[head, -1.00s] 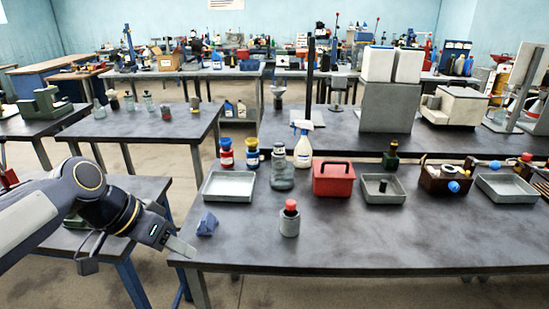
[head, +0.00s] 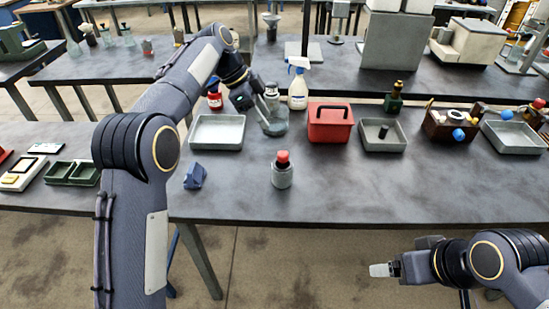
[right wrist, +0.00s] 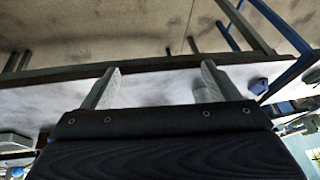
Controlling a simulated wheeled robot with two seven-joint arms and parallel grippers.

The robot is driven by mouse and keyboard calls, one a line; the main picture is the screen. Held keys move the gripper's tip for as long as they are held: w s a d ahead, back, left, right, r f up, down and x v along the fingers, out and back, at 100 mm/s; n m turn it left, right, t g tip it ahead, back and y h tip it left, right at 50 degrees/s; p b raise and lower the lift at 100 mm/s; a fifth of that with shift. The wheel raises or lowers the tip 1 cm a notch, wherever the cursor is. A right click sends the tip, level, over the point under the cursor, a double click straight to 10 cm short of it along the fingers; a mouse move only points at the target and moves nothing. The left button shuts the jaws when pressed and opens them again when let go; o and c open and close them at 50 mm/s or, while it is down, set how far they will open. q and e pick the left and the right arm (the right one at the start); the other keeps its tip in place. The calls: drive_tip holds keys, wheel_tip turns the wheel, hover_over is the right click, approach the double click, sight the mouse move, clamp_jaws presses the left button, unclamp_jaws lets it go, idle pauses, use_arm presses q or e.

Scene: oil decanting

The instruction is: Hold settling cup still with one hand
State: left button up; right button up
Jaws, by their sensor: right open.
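A clear glass vessel (head: 272,120), probably the settling cup, stands upright on the bench between the left grey tray and the spray bottle. My left gripper (head: 262,112) reaches down to it from behind the tray. Its fingers are at the vessel's side, but their gap and any contact are too small to make out. My right gripper (head: 383,270) is in front of the bench's near edge, well away from the vessel. In the right wrist view its two fingers (right wrist: 160,85) stand wide apart with nothing between them.
A grey tray (head: 217,133), red box (head: 330,125) and white spray bottle (head: 298,88) surround the vessel. A red-capped grey container (head: 282,172) and a blue object (head: 194,176) stand nearer. The front right of the bench (head: 400,185) is clear.

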sight(280, 171)
drive_tip(key=w+a+f+n+t+h, duration=0.1)
drive_tip(key=w+n+h, duration=0.3)
drive_tip(key=w+n, duration=0.45)
drive_tip(key=w+a+f+n+h, duration=0.2)
drive_tip(key=w+n+h, duration=0.1)
drive_tip(key=w+n, duration=0.55)
drive_tip(key=w+a+f+n+t, duration=0.2)
drive_tip(key=w+a+n, duration=0.2)
drive_tip(key=a+n, duration=0.1)
drive_tip(key=w+a+f+n+t+y, duration=0.1)
drive_tip(key=w+a+f+n+t, duration=0.1)
drive_tip(key=a, duration=0.6)
drive_tip(key=w+a+f+n+t, duration=0.2)
drive_tip(key=w+a+n+t, duration=0.1)
drive_tip(key=w+a+n, duration=0.4)
drive_tip(key=shift+w+a+f+n+t+y, duration=0.2)
drive_tip(key=shift+w+a+n+t+y, duration=0.1)
drive_tip(key=shift+t, duration=0.1)
drive_tip(key=shift+w+f, duration=0.2)
drive_tip(key=shift+w, duration=0.05)
drive_tip(key=shift+w+f, duration=0.15)
drive_tip(key=shift+w, duration=0.15)
drive_tip(key=x, duration=0.6)
drive_tip(key=shift+w+d+f, duration=0.1)
drive_tip(key=shift+w, duration=0.25)
